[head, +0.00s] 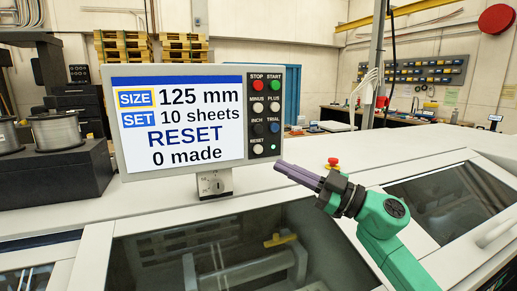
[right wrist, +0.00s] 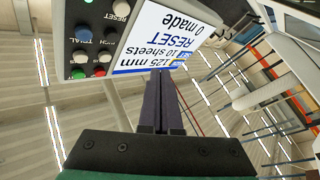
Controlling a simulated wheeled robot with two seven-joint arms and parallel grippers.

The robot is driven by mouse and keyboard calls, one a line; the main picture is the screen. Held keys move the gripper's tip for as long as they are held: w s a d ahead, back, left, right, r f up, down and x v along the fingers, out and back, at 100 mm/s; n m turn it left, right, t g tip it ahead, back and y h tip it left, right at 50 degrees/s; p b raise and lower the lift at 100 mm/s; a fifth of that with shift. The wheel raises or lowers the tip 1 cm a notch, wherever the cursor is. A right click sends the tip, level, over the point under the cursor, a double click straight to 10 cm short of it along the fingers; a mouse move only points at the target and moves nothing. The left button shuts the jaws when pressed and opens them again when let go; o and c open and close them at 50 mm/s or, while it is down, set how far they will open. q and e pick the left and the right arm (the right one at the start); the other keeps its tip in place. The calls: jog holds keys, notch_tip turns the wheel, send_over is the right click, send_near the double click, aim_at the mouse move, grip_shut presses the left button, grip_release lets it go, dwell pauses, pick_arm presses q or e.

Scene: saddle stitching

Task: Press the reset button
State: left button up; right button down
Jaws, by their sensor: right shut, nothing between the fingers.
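The control panel (head: 190,118) stands upright on the machine; its screen reads 125 mm, 10 sheets, RESET, 0 made. The reset button (head: 258,149) is the white one at the lower left of the button block, under the RESET label. It also shows in the right wrist view (right wrist: 121,8), where the panel appears upside down. My right gripper (head: 278,166) is shut and empty, its dark fingers pointing left at the panel's lower right corner, just below and right of the reset button. Contact cannot be made out. In the right wrist view the closed fingers (right wrist: 162,85) overlap the screen. My left gripper is out of view.
Other buttons sit above reset, including a red stop (head: 257,86) and a green start (head: 274,86). A red emergency button (head: 333,162) stands on the machine top behind my gripper. Metal spools (head: 55,132) stand on a dark block at left.

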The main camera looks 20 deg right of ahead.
jog(key=p, duration=0.3)
send_near(258, 149)
jog(key=shift+w+a+r, duration=1)
jog(key=shift+w+a, duration=0.55)
jog(key=shift+a, duration=1.05)
pick_arm(q)
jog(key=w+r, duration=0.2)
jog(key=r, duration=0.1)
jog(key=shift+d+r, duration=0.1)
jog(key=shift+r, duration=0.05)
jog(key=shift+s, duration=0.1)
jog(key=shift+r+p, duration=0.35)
jog(key=shift+p, duration=0.1)
pick_arm(e)
jog(key=shift+w, duration=0.4)
